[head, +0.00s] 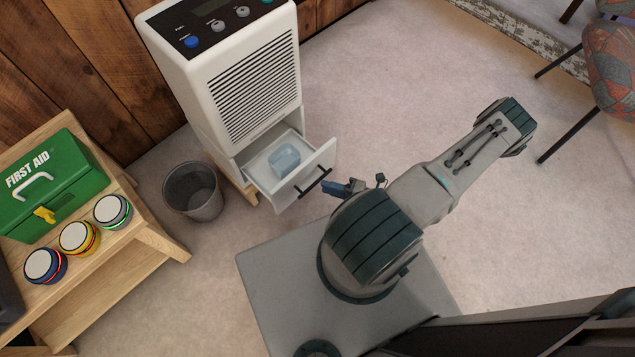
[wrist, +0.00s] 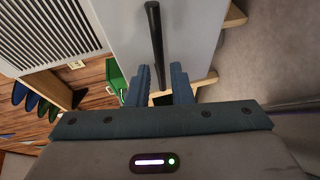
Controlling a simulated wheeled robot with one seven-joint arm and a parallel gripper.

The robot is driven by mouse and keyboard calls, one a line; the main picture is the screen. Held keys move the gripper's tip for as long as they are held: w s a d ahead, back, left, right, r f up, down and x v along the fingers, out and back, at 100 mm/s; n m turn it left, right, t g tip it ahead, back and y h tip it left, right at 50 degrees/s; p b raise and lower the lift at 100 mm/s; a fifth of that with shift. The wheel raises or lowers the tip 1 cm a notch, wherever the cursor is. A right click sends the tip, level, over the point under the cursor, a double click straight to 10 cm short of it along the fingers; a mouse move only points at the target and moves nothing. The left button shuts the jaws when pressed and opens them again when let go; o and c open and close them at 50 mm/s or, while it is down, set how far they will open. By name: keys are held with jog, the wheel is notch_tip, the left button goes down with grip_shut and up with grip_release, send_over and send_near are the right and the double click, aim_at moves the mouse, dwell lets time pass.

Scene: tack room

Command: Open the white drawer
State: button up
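The white drawer (head: 290,172) sits under a white slatted unit (head: 240,85) and is pulled out, with a pale blue translucent container (head: 284,158) inside. Its dark bar handle (head: 313,182) is on the front panel. In the wrist view the drawer front (wrist: 190,40) and the handle (wrist: 156,45) lie just ahead of my gripper (wrist: 161,72). The two blue fingers are apart, with a gap between them, and the handle's near end reaches toward that gap. In the head view my gripper (head: 345,187) is just right of the handle, partly hidden by my arm. I cannot tell whether it touches.
A grey waste bin (head: 193,191) stands left of the drawer. A wooden bench (head: 130,262) holds a green first aid box (head: 50,185) and several round tins. Patterned chairs (head: 612,70) stand at the upper right. The carpet between is clear.

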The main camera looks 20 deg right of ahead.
jog(key=v, duration=0.8)
jog(key=shift+s+d+r+p, duration=0.15)
jog(key=shift+s+d+p, duration=0.05)
jog(key=shift+p, duration=0.25)
jog(key=w+r+n+g+h+p, duration=0.1)
jog(key=w+r+n+g+p, duration=0.25)
jog(key=r+n, duration=0.65)
jog(key=w+a+r+n+g+p, duration=0.15)
jog(key=r+n+g+p, duration=0.4)
jog(key=r, duration=0.75)
jog(key=w+r+n+g+h+p, duration=0.1)
jog(key=w+r+n+g+p, duration=0.25)
jog(key=r+n, duration=0.65)
jog(key=s+a+r+n+t+h+p, duration=0.1)
jog(key=a+r+n+h+p, duration=0.2)
jog(key=r+n, duration=0.3)
jog(key=s+a+r+n+t+h+p, duration=0.1)
jog(key=a+r+n+h+p, duration=0.2)
jog(key=r, duration=1.4)
jog(key=s+a+r+n+t+h+p, duration=0.1)
jog(key=a+r+n+p, duration=0.4)
jog(key=r+n, duration=0.6)
jog(key=shift+s+a+r+h+p, duration=0.25)
jog(key=shift+s+r+h+p, duration=0.3)
jog(key=shift+r+h, duration=0.35)
jog(key=shift+s+f+n+t, duration=0.1)
jog(key=shift+f+n+t, duration=0.05)
jog(key=shift+n+t, duration=0.1)
